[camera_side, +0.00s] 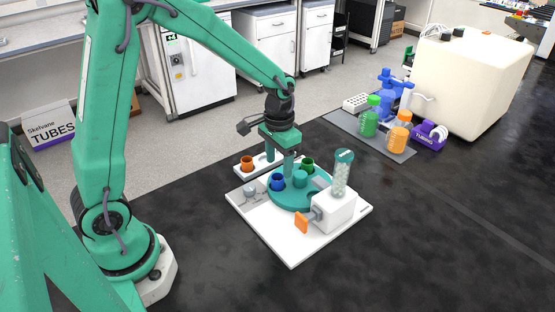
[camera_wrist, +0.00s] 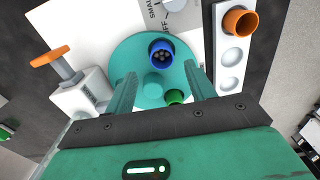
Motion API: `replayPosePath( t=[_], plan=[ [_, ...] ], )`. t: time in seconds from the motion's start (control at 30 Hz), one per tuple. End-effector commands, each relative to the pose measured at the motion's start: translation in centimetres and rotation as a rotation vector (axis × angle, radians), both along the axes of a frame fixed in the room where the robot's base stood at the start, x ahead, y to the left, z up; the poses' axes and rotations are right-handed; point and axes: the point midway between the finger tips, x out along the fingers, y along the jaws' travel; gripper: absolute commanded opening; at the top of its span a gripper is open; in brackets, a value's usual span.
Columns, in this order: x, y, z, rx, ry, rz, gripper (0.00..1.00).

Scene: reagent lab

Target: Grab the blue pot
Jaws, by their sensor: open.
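The blue pot (camera_side: 277,183) stands upright on a round teal turntable (camera_side: 284,199), near its left side in the side view. In the wrist view the blue pot (camera_wrist: 161,53) shows its open top with several small dark pieces inside. My gripper (camera_side: 280,164) points down above the turntable, beside the blue pot. Its two fingers are apart with nothing held between them. In the wrist view my gripper (camera_wrist: 160,72) has the blue pot lying between and just beyond its fingertip line. I cannot tell the exact height gap.
A green pot (camera_side: 308,164) also stands on the turntable. An orange pot (camera_side: 247,163) sits in a white rack (camera_wrist: 230,70) beside it. A white dispenser (camera_side: 335,211) with a clear bead-filled tube and orange handle (camera_side: 301,222) stands at the front right. Bottles stand farther back.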

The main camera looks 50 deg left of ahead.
Motion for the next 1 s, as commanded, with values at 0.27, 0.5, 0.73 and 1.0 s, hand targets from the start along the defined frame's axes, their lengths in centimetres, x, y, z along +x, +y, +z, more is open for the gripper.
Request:
replayPosePath(
  t=[0.27,0.5,0.73,1.0],
  plan=[
    [0.0,0.1,-1.0,0.0,0.004,0.0,0.55],
    [0.2,0.3,-3.6,0.0,0.004,0.0,0.55],
    [0.2,0.3,-5.2,0.0,0.002,0.0,0.55],
    [0.2,0.3,-5.2,0.0,0.001,0.0,0.55]
  ],
)
